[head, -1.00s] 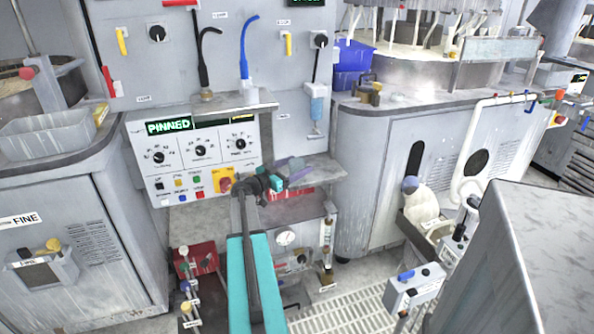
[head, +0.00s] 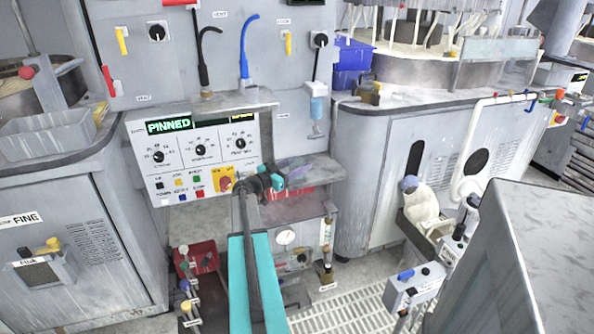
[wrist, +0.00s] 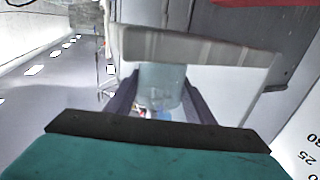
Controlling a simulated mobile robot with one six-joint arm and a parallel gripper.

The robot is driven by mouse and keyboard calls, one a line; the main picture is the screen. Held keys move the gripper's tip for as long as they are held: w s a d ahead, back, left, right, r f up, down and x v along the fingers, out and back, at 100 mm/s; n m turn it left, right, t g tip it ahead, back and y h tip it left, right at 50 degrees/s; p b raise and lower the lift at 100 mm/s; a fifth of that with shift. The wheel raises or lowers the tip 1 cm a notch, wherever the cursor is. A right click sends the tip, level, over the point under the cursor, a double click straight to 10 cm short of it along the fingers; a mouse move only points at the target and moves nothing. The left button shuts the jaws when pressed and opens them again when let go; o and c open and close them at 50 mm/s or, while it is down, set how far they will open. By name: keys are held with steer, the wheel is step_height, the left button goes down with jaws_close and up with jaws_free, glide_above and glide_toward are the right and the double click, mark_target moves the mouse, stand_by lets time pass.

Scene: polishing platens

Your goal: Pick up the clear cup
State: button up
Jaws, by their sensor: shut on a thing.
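In the wrist view a pale, see-through cup (wrist: 162,88) stands between the two dark fingers of my gripper (wrist: 160,98). The fingers are shut on its sides. In the head view my gripper (head: 292,172) is at the small grey shelf right of the control panel. There I cannot make out the cup clearly; my wrist and fingers cover that spot.
The control panel (head: 195,150) with dials and a PINNED display is just left of my gripper. The grey shelf (head: 318,172) lies around it. A bottle (head: 317,108) hangs on the wall above. A blue bin (head: 352,62) stands on the counter at right.

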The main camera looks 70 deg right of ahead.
steer(key=shift+r, duration=0.1)
step_height(320, 180, up, 18)
steer(key=shift+b, duration=0.35)
stand_by(0.5)
stand_by(0.6)
